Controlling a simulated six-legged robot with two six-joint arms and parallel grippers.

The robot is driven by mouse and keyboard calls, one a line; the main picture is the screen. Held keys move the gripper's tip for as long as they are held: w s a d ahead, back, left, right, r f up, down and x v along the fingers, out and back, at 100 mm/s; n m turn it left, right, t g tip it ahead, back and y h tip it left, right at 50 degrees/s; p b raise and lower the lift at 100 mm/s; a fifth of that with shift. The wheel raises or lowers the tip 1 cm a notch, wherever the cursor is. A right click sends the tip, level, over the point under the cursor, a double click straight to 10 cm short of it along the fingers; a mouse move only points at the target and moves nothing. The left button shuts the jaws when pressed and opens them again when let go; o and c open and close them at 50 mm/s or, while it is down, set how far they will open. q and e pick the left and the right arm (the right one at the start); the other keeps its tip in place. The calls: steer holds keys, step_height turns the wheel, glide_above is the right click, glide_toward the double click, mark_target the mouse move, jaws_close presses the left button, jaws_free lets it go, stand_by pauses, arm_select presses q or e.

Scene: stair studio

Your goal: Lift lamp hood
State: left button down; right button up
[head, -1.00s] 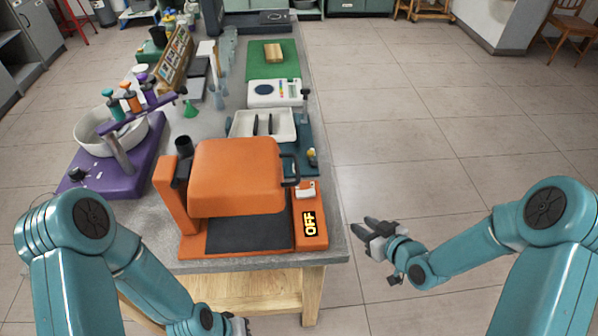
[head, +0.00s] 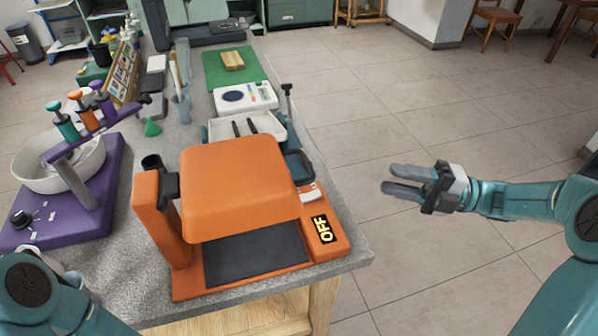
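The orange lamp hood (head: 240,185) sits on its orange post over the orange base, in the middle of the head view. It is level, with the dark pad (head: 255,258) showing below its front edge. A dark handle (head: 298,167) is at the hood's right side, partly hard to make out. My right gripper (head: 389,180) is to the right of the hood, beyond the table edge, over the floor. Its fingers are apart and empty, pointing left toward the hood. My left gripper is out of view; only my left arm shows at lower left.
Behind the hood are a white tray (head: 275,130), a white scale (head: 245,98) and a green mat (head: 215,75).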

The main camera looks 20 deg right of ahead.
steer(key=p+x, duration=0.2)
steer(key=x, duration=1.3)
steer(key=shift+s+a, duration=0.3)
steer(key=shift+a, duration=0.25)
jaws_close()
steer(key=shift+r, duration=0.1)
stand_by(0.4)
